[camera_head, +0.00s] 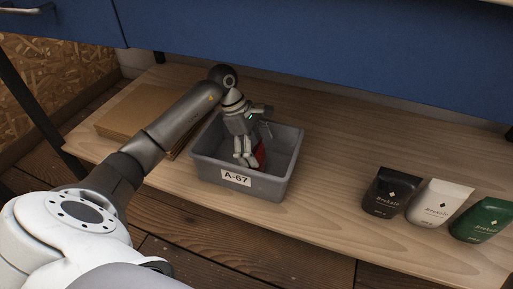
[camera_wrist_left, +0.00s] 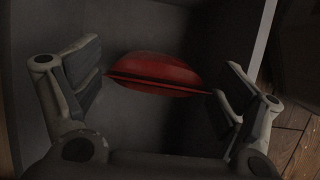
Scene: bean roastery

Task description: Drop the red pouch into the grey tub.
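The red pouch (camera_head: 261,154) is inside the grey tub (camera_head: 240,180), partly hidden behind my left gripper (camera_head: 246,164) in the head view. My left gripper points down into the tub. In the left wrist view, the pouch (camera_wrist_left: 160,72) lies across the space between the two widely spaced fingers of my left gripper (camera_wrist_left: 160,85). Its ends appear close to both finger pads. I cannot tell whether the pads press on it or stand just clear of it, nor whether the pouch rests on the tub's floor. My right gripper is not in view.
The tub, labelled A-67, stands on a wooden shelf (camera_head: 330,190). Brown flat boxes (camera_head: 125,122) lie left of it. Black (camera_head: 388,192), white (camera_head: 438,203) and green (camera_head: 485,220) pouches stand at the right. A blue panel (camera_head: 300,45) overhangs the back. The shelf right behind the tub is clear.

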